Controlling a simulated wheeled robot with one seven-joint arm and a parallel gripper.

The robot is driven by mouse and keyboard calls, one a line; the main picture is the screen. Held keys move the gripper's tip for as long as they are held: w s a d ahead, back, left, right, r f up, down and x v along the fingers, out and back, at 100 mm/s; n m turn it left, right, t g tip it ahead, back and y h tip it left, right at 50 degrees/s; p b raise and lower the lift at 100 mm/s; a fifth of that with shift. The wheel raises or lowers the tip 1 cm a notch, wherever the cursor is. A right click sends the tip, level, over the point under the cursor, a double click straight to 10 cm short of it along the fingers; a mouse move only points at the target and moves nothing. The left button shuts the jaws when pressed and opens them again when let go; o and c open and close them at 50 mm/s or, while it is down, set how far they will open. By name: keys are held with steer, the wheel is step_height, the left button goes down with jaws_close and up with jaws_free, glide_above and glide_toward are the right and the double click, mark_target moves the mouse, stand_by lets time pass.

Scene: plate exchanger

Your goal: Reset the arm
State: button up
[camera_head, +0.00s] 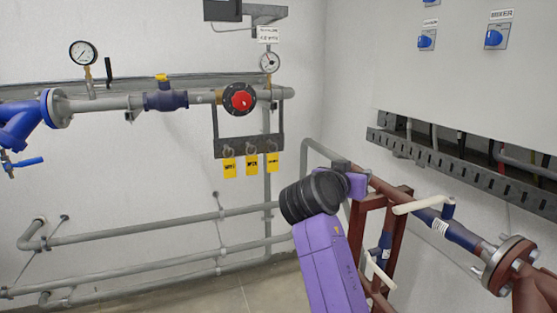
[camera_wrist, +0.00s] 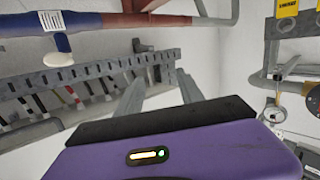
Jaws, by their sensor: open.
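My gripper shows in the wrist view (camera_wrist: 160,80) as two grey fingers reaching out from the purple and black hand. The fingers stand apart and nothing is seen between them. In the head view my purple arm (camera_head: 328,262) rises from the bottom centre to a black wrist joint. The purple hand behind that joint is partly hidden, in front of the red-brown pipe (camera_head: 388,189) at the right. I cannot tell whether it touches the pipe.
A blue valve with a white handle (camera_head: 420,205) and a bolted flange (camera_head: 506,262) lie to the right. A dark perforated tray (camera_head: 460,165) runs under the white cabinet (camera_head: 470,80). Grey pipes (camera_head: 140,226) run low at left.

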steer(key=s+a+f+n+t+y, duration=0.3)
steer(key=s+f+n+y, duration=0.15)
steer(key=s+f, duration=0.5)
steer(key=s+a+f+n+t+y, duration=0.2)
steer(key=s+f+n+y, duration=0.25)
steer(key=s+f, duration=0.5)
steer(key=s+d+f+m+g, duration=0.1)
steer(key=s+d+f, duration=0.1)
steer(key=s, duration=1.2)
steer(key=s+d+f+m+g, duration=0.1)
steer(key=s+d+f, duration=0.1)
steer(key=s, duration=1.1)
steer(key=s+d+f+m+g, duration=0.1)
steer(key=s+d+f, duration=0.1)
steer(key=s, duration=1.2)
steer(key=shift+s+d+f, duration=0.3)
steer(key=shift+d, duration=0.05)
